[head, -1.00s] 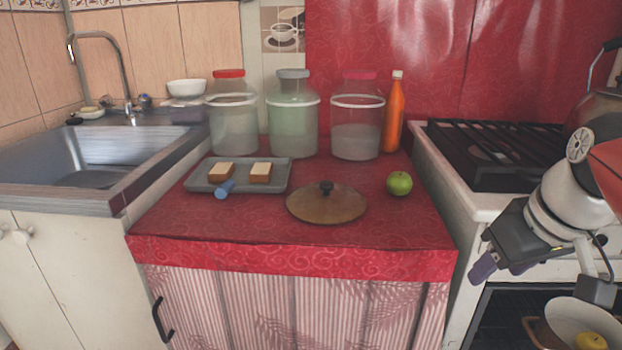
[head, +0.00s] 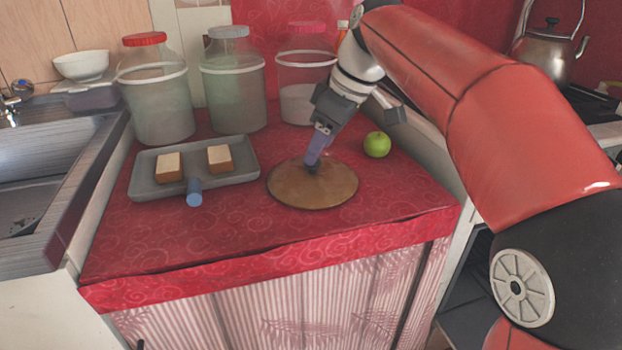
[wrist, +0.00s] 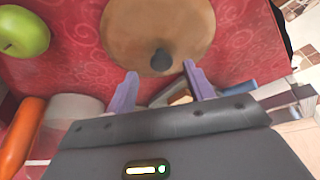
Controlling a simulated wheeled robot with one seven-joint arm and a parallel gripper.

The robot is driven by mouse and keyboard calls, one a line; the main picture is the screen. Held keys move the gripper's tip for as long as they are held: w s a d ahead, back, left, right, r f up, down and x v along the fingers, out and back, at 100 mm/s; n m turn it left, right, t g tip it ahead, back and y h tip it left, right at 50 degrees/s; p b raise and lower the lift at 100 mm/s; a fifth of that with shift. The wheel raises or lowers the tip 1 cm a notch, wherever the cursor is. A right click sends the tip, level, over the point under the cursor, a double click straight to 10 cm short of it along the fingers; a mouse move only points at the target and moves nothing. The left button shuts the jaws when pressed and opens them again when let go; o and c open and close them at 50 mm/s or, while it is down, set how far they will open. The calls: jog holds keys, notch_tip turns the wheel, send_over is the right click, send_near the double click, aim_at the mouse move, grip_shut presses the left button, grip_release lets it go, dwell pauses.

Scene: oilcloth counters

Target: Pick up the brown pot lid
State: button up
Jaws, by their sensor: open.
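The brown pot lid (head: 312,190) lies flat on the red oilcloth counter. In the wrist view the lid (wrist: 188,22) shows at the top, with its dark knob (wrist: 161,59) towards my gripper. My gripper (head: 314,163) is above the lid at the knob, which it mostly hides in the head view. In the wrist view its two purple fingers (wrist: 160,80) are apart, with nothing between them. The knob appears just beyond the fingertips, roughly centred between them.
A green apple (head: 377,144) is close right of the lid. A grey tray (head: 146,190) with two bread-like blocks and a blue cylinder (head: 194,192) is to the left. Large jars (head: 233,85) stand behind. The counter's front is clear.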

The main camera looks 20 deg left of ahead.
aim_at(313, 171)
jog(key=shift+x, duration=1.5)
jog(key=shift+s, duration=0.1)
jog(key=shift+c, duration=0.4)
grip_shut()
